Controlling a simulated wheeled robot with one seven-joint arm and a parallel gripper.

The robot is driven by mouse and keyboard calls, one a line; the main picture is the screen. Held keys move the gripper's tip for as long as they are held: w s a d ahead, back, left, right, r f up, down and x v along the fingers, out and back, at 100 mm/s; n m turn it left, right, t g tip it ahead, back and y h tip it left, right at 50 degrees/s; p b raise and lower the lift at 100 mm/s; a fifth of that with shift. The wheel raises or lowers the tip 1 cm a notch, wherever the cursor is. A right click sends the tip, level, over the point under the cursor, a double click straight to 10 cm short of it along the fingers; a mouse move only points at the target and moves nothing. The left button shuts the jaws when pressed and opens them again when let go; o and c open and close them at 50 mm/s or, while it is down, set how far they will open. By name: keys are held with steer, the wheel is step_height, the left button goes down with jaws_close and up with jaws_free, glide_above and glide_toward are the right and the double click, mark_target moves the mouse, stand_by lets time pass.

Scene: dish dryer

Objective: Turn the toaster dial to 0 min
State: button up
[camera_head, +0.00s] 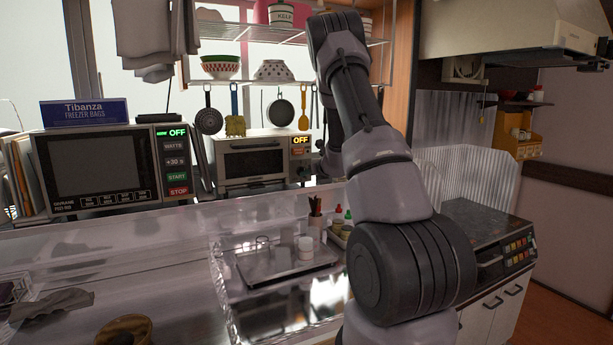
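The toaster (251,158) is a silver oven-type toaster with a glass door, at the back of the counter left of my arm. A panel on its right side shows an orange OFF display (300,140). Dark knobs (301,153) sit below the display, small in the picture; I cannot read the dial's setting. My arm rises in front, just right of the toaster. My gripper cannot be made out; the arm hides what lies behind it. A small dark shape beside the arm, near the toaster's right side, is unclear.
A microwave (97,172) with a green OFF display stands left of the toaster, a blue box (84,113) on it. A rack (250,80) with bowls and hanging utensils is above. A metal tray (270,267) and bottles (343,222) stand in front. A stove (478,222) is at right.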

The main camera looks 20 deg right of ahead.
steer(key=v, duration=0.7)
steer(key=shift+s, duration=0.1)
steer(key=s+a+r+n+g+y, duration=0.2)
steer(key=s+a+r+n+y, duration=0.2)
steer(key=s+a+r+n, duration=0.45)
steer(key=s+a+r+n+g+y, duration=0.1)
steer(key=s+a+r+n+y, duration=0.25)
steer(key=a+r+n, duration=0.6)
steer(key=s+a+n+g, duration=0.35)
steer(key=s+a, duration=0.45)
steer(key=s, duration=0.5)
steer(key=s+d+n+h, duration=0.3)
steer(key=s+n+h, duration=0.2)
steer(key=s+n, duration=0.4)
steer(key=s, duration=0.4)
steer(key=shift+s+d+f+n+h, duration=0.15)
steer(key=shift+s+d+n+h, duration=0.1)
steer(key=shift+d+n+h, duration=0.15)
